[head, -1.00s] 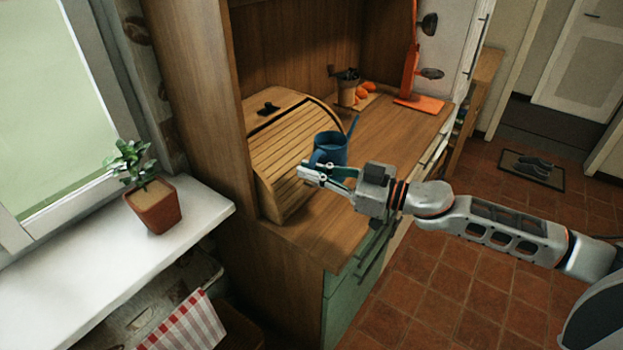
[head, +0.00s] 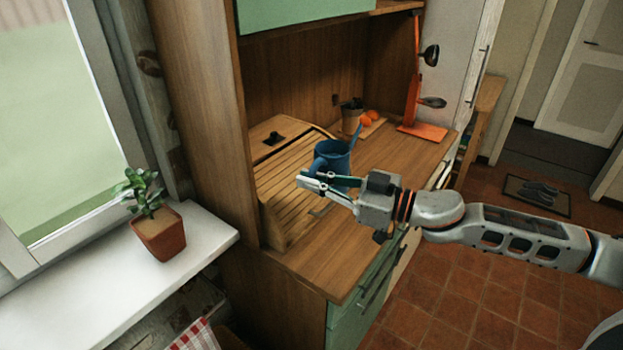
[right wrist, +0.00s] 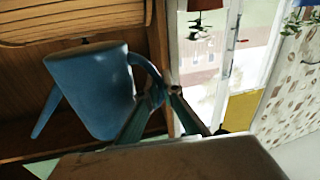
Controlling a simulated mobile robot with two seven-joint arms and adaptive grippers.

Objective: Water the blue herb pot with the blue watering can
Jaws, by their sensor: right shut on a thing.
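The blue watering can (head: 333,157) is upright, with its spout pointing up to the right, in front of the slatted wooden box. My right gripper (head: 312,183) is shut on the can's handle, on the can's left side in the head view. In the right wrist view the can (right wrist: 92,92) fills the left part and its handle lies between my fingertips (right wrist: 163,93). No blue herb pot is visible; the only potted plant in the head view is in a terracotta pot (head: 160,236) on the windowsill. My left gripper is out of view.
The slatted box (head: 285,195) stands on the wooden sideboard (head: 335,268). An orange lamp (head: 420,132), a utensil pot (head: 351,120) and orange fruit (head: 369,118) are farther back. The white windowsill (head: 90,280) has free room around its plant. A tall cabinet side panel separates the sill from the sideboard.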

